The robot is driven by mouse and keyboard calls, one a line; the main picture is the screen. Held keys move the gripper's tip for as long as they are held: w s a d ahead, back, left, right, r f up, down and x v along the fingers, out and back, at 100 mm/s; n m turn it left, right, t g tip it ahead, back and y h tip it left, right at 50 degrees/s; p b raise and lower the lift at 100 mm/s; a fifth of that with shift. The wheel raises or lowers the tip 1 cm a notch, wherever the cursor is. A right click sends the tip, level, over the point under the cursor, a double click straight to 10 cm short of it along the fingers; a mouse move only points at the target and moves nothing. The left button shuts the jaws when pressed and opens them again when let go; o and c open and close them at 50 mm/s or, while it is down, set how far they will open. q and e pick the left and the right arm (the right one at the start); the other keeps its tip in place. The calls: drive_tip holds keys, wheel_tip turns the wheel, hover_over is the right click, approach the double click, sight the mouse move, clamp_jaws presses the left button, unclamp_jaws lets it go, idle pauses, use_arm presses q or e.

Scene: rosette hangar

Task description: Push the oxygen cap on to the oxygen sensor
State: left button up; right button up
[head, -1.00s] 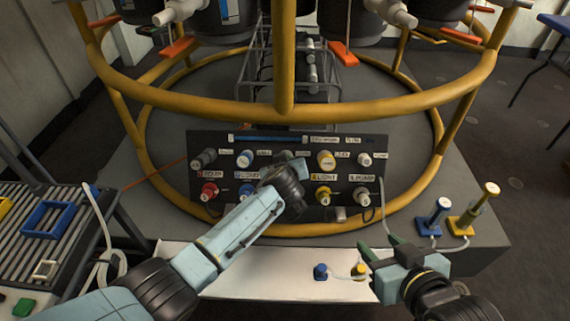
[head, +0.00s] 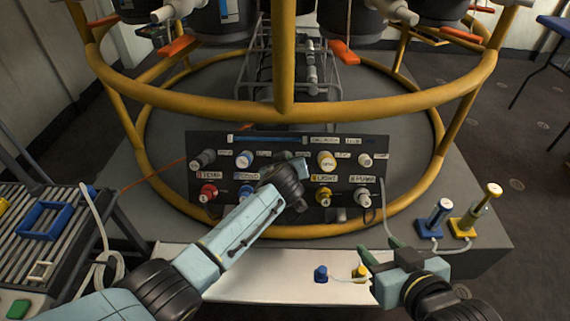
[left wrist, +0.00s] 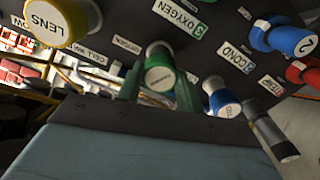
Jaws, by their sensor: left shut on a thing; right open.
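The green oxygen cap (left wrist: 160,72), with a pale printed face, is between the green fingers of my left gripper (left wrist: 158,86) in the left wrist view. The gripper is shut on it. It is up against the dark panel near the OXYGEN label (left wrist: 181,17). The oxygen sensor behind the cap is hidden, so I cannot tell how far the cap is on. In the head view my left gripper (head: 297,172) is at the middle of the panel and its wrist covers that spot. My right gripper (head: 379,249) is open and empty at the lower right, in front of the panel.
The dark panel (head: 262,142) carries several capped fittings, including a yellow LENS cap (left wrist: 52,22) and a blue cap (left wrist: 292,41). A yellow tubular ring (head: 400,103) arches above. Blue (head: 434,218) and yellow (head: 477,211) pumps stand right. A ribbed rack (head: 45,253) stands left.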

use_arm(q)
drive_tip(key=shift+w, duration=0.1)
idle(0.3)
drive_tip(key=o, duration=1)
drive_tip(key=p+v, duration=0.6)
drive_tip(key=v, duration=0.7)
drive_tip(key=shift+r+p, duration=0.1)
drive_tip(key=shift+p, duration=0.3)
